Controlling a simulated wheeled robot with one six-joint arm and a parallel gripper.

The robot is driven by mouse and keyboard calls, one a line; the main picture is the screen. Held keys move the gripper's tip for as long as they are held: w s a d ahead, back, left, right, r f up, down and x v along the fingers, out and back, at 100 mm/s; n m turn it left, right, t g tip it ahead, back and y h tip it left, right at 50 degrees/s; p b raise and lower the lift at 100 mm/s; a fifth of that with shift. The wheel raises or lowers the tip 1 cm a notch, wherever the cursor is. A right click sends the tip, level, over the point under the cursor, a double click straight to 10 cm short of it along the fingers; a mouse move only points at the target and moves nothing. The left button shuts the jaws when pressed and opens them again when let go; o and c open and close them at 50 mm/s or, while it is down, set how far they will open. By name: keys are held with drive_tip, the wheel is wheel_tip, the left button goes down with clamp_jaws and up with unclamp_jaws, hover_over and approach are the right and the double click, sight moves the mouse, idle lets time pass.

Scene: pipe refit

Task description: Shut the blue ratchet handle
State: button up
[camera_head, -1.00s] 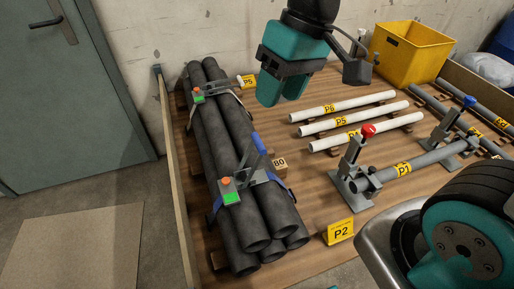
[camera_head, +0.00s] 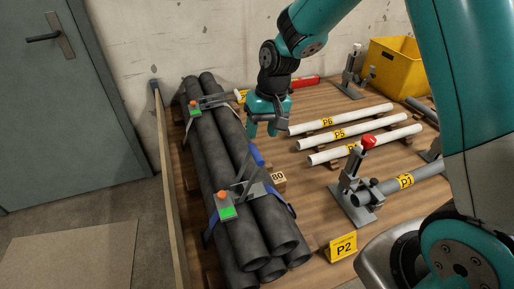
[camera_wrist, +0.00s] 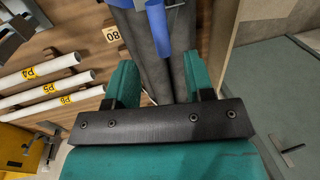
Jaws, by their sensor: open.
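The ratchet (camera_head: 235,203) sits on the near part of the dark pipe bundle, on a blue strap. Its grey handle (camera_head: 243,172) stands raised and tilted, with a blue part (camera_head: 257,157) near its upper end. In the wrist view a blue piece (camera_wrist: 157,24) shows at top centre, beyond the fingertips. My gripper (camera_head: 262,131) is open and empty, pointing down just above and behind the handle's upper end. Its two teal fingers also show in the wrist view (camera_wrist: 157,75), with dark pipe between them. I see no contact with the handle.
A second ratchet (camera_head: 195,106) sits farther back on the pipes (camera_head: 215,150). White pipes (camera_head: 345,133) lie to the right, with a red-knobbed clamp (camera_head: 355,185) in front. A yellow bin (camera_head: 392,62) stands at the back. A wooden edge board (camera_head: 170,190) runs along the left.

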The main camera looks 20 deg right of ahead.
sight(257, 151)
drive_tip(key=f, duration=0.3)
drive_tip(key=a+f, duration=0.1)
drive_tip(key=f, duration=0.2)
drive_tip(key=shift+a+f+p, duration=0.15)
drive_tip(key=shift+f+p, duration=0.15)
drive_tip(key=shift+f, duration=0.05)
clamp_jaws()
